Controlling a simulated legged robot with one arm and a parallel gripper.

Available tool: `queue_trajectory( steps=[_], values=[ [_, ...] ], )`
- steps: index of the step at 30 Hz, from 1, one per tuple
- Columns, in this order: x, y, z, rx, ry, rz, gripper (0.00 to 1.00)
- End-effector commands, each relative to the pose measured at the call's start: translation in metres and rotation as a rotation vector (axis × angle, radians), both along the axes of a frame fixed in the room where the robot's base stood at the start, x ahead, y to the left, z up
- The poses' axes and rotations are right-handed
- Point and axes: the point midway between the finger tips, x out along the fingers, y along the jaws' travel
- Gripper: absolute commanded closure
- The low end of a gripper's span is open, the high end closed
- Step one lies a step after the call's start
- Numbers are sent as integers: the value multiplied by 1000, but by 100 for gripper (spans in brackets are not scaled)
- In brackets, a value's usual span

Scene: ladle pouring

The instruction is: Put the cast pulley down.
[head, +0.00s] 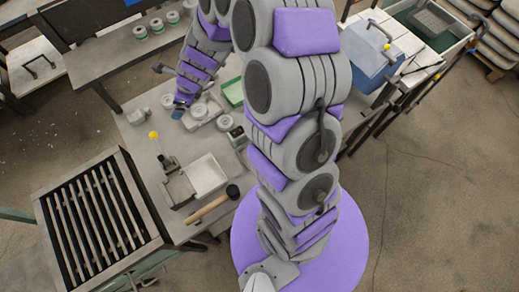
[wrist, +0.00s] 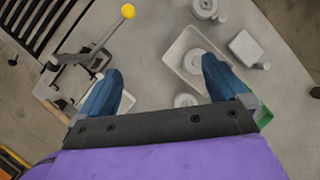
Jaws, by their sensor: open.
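My gripper (wrist: 160,65) is open, with its two blue fingers spread wide above the grey worktable and nothing held between them. In the head view my gripper (head: 180,108) is low over the table, beside a shallow white tray (head: 207,121). A round grey cast pulley (head: 199,110) sits in that tray. In the wrist view the tray (wrist: 180,48) is by the right finger, with a pulley (wrist: 193,62) in it. Another round grey part (wrist: 187,100) shows nearer the gripper bar, partly hidden. I cannot tell which one the task means.
Other round grey castings (head: 224,122) stand on the table. A slatted grate (head: 100,215) is at left, a green tray (head: 233,91) behind.

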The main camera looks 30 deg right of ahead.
Motion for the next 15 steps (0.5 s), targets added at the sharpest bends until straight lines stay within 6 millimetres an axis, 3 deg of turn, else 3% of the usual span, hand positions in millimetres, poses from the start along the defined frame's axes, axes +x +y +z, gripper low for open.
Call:
queue_trajectory(
  steps=[1,7,15],
  values=[
    [-10,10,19,-16,-32,114,0],
    [-63,36,72,-107,-130,576,0],
    [-155,36,119,-255,-209,1164,0]
  ],
)
